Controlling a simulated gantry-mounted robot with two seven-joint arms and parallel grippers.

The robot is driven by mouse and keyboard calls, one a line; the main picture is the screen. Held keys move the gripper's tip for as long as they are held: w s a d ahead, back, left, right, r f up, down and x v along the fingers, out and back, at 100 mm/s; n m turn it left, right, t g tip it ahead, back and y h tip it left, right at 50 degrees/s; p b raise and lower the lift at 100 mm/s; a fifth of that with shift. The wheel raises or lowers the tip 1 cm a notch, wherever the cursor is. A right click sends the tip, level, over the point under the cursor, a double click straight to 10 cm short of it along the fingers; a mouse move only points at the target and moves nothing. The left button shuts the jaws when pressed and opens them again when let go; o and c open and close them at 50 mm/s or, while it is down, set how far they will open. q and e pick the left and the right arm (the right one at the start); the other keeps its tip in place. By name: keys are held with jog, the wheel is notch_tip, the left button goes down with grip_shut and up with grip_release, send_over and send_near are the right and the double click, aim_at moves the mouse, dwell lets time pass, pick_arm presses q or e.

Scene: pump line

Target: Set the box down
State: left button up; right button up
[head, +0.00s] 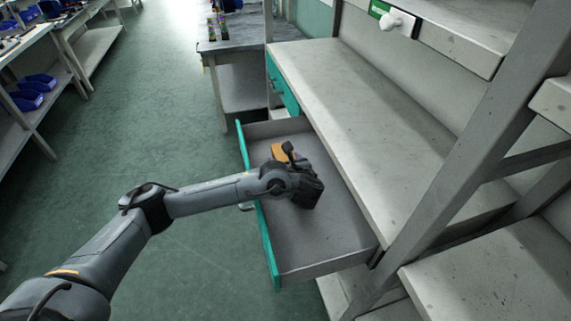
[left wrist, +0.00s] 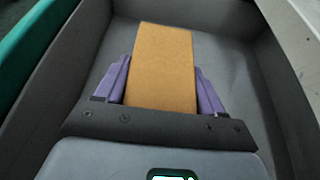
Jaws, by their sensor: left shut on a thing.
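The box (left wrist: 162,65) is a plain tan-orange cuboid, held between the purple fingers of my left gripper (left wrist: 162,90) in the left wrist view. In the head view only a small part of the box (head: 279,152) shows beyond my left gripper (head: 296,165); the rest is hidden behind the wrist. My left gripper is shut on the box inside the open drawer (head: 315,238), over its grey floor. I cannot tell whether the box touches the floor. My right gripper is not in view.
The drawer has a teal front (head: 268,243) and raised side walls around the gripper. A grey worktop (head: 365,120) overhangs its right side. The drawer floor in front of the gripper is bare. A metal post (head: 455,140) stands at the right.

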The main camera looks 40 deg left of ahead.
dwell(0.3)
pick_arm(q)
jog(key=o, duration=1.2)
jog(key=shift+f, duration=0.15)
jog(key=shift+d+r, duration=0.2)
jog(key=shift+r, duration=0.15)
jog(key=p+v, duration=0.6)
jog(key=v, duration=0.5)
jog(key=shift+s+d+p, duration=0.2)
jog(key=shift+s+p, duration=0.05)
jog(key=shift+p, duration=0.05)
